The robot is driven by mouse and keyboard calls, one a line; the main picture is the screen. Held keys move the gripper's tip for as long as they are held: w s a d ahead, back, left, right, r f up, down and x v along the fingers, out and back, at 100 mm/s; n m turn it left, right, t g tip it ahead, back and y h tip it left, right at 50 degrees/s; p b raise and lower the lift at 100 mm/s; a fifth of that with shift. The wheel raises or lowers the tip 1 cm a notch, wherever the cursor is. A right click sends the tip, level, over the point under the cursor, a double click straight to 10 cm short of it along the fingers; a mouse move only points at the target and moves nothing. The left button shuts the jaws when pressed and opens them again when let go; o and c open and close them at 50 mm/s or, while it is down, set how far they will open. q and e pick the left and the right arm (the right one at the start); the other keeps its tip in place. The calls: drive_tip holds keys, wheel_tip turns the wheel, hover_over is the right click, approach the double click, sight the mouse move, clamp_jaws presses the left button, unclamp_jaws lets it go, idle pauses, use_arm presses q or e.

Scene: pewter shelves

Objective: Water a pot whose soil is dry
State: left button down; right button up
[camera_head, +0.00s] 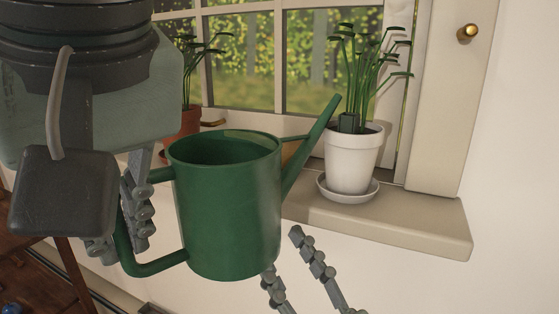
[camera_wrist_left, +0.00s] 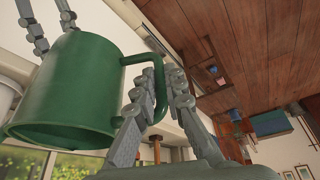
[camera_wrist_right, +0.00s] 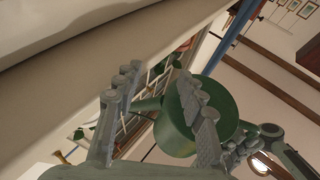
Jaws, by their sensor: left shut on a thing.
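A green watering can (camera_head: 225,210) hangs in front of the windowsill, roughly upright. My left gripper (camera_head: 122,225) is shut on its handle, which also shows between the fingers in the left wrist view (camera_wrist_left: 160,100). The spout (camera_head: 312,145) slants up to the right, its tip appearing just left of the plant in a white pot (camera_head: 352,160). That pot stands on a white saucer (camera_head: 348,195); its soil is too hidden to judge. A terracotta pot (camera_head: 185,128) stands behind the can, its soil hidden. My right gripper (camera_head: 283,252) is open and empty below the can.
The windowsill (camera_head: 425,222) ends at the right, with bare room beside the white pot. The window frame and a cream panel with a brass knob (camera_head: 467,33) stand behind. An orange thing (camera_head: 291,150) is mostly hidden behind the can.

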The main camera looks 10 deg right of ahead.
use_arm(q)
drive_tip(key=shift+r, duration=0.15)
wheel_tip(320, 180, up, 5)
drive_tip(key=p, duration=0.4)
idle(0.4)
